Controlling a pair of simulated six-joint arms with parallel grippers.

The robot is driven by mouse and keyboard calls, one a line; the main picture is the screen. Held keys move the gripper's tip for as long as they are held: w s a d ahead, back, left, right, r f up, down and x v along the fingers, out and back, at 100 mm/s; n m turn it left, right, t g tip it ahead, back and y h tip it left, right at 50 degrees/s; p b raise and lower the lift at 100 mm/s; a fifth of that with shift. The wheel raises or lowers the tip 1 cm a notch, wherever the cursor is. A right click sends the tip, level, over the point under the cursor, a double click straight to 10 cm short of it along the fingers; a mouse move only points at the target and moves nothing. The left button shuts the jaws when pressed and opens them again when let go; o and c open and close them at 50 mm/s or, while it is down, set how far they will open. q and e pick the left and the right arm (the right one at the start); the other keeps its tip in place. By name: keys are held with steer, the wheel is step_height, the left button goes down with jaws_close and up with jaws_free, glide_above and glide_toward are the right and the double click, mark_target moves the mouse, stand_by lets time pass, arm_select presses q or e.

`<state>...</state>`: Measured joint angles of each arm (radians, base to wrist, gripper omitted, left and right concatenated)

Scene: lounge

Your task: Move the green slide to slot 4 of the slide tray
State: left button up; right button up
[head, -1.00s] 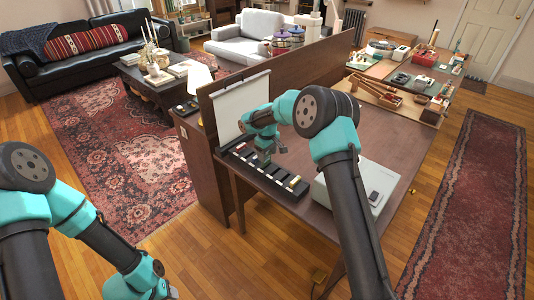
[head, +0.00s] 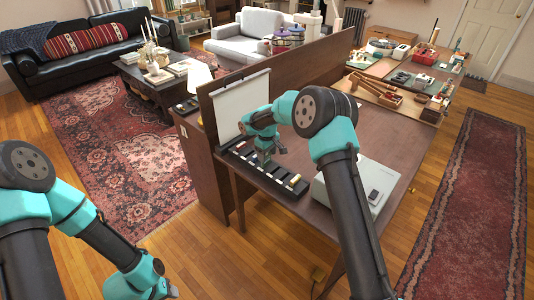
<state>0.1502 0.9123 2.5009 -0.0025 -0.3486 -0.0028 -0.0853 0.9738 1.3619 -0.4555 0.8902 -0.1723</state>
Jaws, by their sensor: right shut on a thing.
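The black slide tray (head: 292,184) lies along the left part of the brown desk, in front of a white screen. It is a long strip with several slots and some pale pieces in it. My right gripper (head: 266,163) points down over the middle of the tray, low and close to it. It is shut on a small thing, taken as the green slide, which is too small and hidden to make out. I cannot tell which slot is below it. My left gripper (head: 168,293) is at the bottom edge, away from the desk, its jaws unclear.
A white box-shaped device (head: 350,190) stands right of the tray on the desk (head: 395,140). The white screen (head: 242,105) and a wooden partition (head: 290,75) rise behind the tray. A wooden tray with tools (head: 385,98) lies at the desk's far end.

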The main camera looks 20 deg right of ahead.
steer(key=shift+f, duration=1.65)
stand_by(0.5)
steer(key=o, duration=1)
steer(key=shift+r, duration=0.1)
steer(key=shift+r, duration=2.9)
steer(key=shift+s, duration=0.1)
